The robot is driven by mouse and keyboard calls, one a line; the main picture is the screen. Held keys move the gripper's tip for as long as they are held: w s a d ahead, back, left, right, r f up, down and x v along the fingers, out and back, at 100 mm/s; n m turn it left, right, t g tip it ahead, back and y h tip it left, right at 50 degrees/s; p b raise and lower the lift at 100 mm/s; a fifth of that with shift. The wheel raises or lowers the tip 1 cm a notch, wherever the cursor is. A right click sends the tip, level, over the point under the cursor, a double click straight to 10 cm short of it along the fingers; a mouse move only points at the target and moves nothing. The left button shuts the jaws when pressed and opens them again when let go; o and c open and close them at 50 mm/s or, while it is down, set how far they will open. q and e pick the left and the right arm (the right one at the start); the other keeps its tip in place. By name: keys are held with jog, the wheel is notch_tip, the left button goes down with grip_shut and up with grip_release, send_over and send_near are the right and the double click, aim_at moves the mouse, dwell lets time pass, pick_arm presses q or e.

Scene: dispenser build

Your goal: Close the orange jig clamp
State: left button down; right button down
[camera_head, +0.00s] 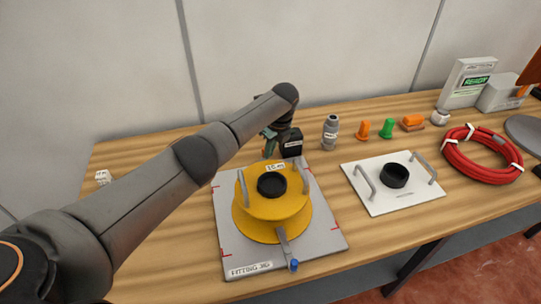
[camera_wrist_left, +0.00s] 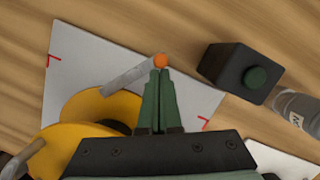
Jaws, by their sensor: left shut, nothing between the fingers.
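The orange jig clamp is a grey lever (camera_wrist_left: 128,77) with an orange knob (camera_wrist_left: 160,60), in the left wrist view. Its inner end meets the rim of the yellow drum (camera_wrist_left: 107,104); I cannot tell whether it presses on it. In the head view the drum (camera_head: 250,227) sits on the grey fitting jig plate (camera_head: 232,242), and the orange clamp is mostly hidden at the far side. My left gripper (camera_wrist_left: 160,75) is shut and empty, its green fingertips at the orange knob; contact is unclear. It also shows in the head view (camera_head: 269,134). My right gripper is out of view.
A blue-knobbed clamp (camera_head: 284,245) is at the plate's near side. A black box with a green button (camera_wrist_left: 240,72) and a grey bottle (camera_head: 330,132) stand close to the gripper. A white handled plate (camera_head: 372,205) and red hose coil (camera_head: 456,167) lie to the right.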

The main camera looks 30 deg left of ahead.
pick_arm(q)
jog(key=n+b, duration=0.2)
jog(key=shift+w+a+f+n+g, duration=0.1)
jog(key=shift+w+a+n+g, duration=0.1)
jog(key=shift+a+n+g, duration=0.2)
jog(key=shift+a+b, duration=0.3)
jog(key=shift+b, duration=0.1)
jog(key=shift+a, duration=0.25)
dwell(0.5)
jog(key=p+v, duration=0.9)
jog(key=v, duration=0.1)
jog(key=shift+w, duration=0.2)
jog(key=shift+d, duration=0.1)
dwell(0.4)
